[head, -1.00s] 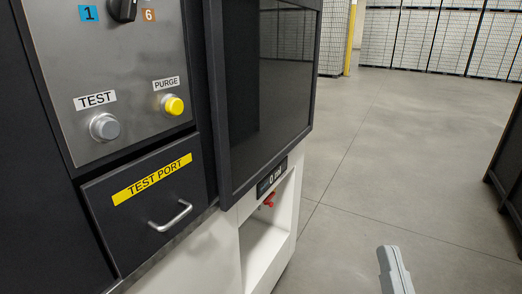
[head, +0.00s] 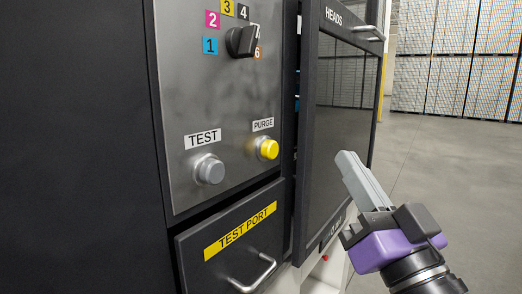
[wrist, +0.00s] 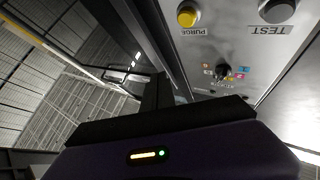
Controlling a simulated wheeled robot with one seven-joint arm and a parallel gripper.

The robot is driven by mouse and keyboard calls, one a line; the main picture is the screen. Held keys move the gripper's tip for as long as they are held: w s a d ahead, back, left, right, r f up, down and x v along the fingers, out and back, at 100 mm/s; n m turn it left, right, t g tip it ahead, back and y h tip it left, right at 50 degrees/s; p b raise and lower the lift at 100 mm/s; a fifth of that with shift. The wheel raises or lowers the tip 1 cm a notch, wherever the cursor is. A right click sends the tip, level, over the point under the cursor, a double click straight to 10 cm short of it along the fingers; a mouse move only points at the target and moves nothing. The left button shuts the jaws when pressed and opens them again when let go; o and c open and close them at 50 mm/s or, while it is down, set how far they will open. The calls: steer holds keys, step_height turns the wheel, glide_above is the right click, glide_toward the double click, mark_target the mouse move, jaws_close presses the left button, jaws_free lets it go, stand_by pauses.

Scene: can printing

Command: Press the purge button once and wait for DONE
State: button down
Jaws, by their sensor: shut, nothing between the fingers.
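The yellow purge button (head: 268,149) sits on the grey metal panel under the PURGE label (head: 263,125). It also shows in the wrist view (wrist: 187,16), upside down near the top. My gripper (head: 345,158) is at the right in the head view, its grey fingers shut and empty, pointing up and left. In the picture it is to the right of the button, apart from it, in front of the dark HEADS door. In the wrist view the fingertips are not clearly visible. No DONE text is visible in these frames.
The grey TEST button (head: 210,170) is left of the purge button. A rotary selector knob (head: 241,41) with coloured numbers is above. The TEST PORT drawer (head: 232,262) with a handle is below. The HEADS door (head: 345,85) is at the right; open floor (head: 440,150) lies beyond.

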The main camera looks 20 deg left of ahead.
steer(key=shift+w+a+f+g, duration=0.1)
steer(key=shift+f+g, duration=0.15)
steer(key=shift+g, duration=0.05)
steer(key=p, duration=0.3)
glide_toward(277, 146)
steer(key=w+r, duration=0.4)
steer(key=shift+w+a+f, duration=0.15)
steer(key=shift+a+f, duration=0.15)
steer(key=shift+a, duration=0.35)
steer(key=shift+a, duration=0.1)
stand_by(1.4)
steer(key=shift+w+a, duration=0.2)
steer(key=shift+a, duration=0.05)
steer(key=shift+w+a+p, duration=0.25)
steer(key=shift+a+p, duration=0.3)
steer(key=shift+a, duration=0.35)
stand_by(1.1)
steer(key=shift+d, duration=0.15)
steer(key=shift+s+d+b, duration=0.2)
steer(key=shift+d, duration=0.35)
steer(key=shift+s+d+b, duration=0.15)
steer(key=shift+s+d, duration=0.1)
steer(key=shift+d, duration=0.3)
